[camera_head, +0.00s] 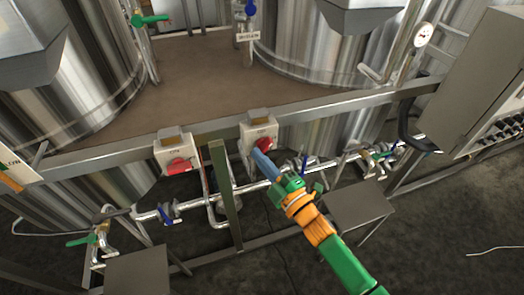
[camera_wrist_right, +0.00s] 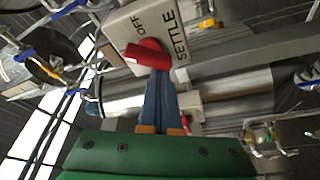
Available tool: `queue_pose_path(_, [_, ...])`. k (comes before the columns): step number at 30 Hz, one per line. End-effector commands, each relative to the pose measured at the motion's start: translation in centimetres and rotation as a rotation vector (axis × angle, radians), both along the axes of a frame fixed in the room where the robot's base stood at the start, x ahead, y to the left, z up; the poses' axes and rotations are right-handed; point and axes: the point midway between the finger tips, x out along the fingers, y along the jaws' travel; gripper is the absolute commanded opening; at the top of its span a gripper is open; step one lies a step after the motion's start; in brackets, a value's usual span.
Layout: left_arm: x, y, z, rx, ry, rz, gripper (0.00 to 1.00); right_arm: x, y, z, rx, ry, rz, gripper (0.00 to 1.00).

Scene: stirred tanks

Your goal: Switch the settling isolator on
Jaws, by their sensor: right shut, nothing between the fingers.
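The settling isolator (camera_head: 257,130) is a pale box on the rail, right of centre in the head view. The wrist view shows it close, with "SETTLE" and "OFF" printed on its face (camera_wrist_right: 168,22). Its red rotary handle (camera_wrist_right: 148,57) also shows in the head view (camera_head: 264,143), partly hidden by my fingers. My right gripper (camera_head: 257,153) has its blue fingers shut and empty. In the wrist view the fingertips (camera_wrist_right: 158,72) are at the handle's lower edge; I cannot tell whether they touch it. My left gripper is not in view.
A similar isolator box (camera_head: 173,150) with a red handle stands to the left on the same rail. An upright post (camera_head: 226,195) stands between the boxes. Pipes with blue-handled valves run below. Steel tanks (camera_head: 320,50) stand behind, and a grey step (camera_head: 358,203) is at the right.

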Motion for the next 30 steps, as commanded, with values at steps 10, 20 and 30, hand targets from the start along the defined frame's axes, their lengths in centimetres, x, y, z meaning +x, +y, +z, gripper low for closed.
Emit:
queue_pose_path(10, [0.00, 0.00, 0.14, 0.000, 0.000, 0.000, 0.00, 0.03, -0.06, -0.08, -0.028, -0.008, -0.002, 0.00])
queue_pose_path(20, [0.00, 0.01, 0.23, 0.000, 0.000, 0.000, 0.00, 0.04, -0.07, -0.11, -0.045, -0.013, -0.002, 0.00])
queue_pose_path(30, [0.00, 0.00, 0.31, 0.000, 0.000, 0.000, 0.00, 0.05, -0.09, -0.14, -0.062, -0.019, -0.002, 0.00])
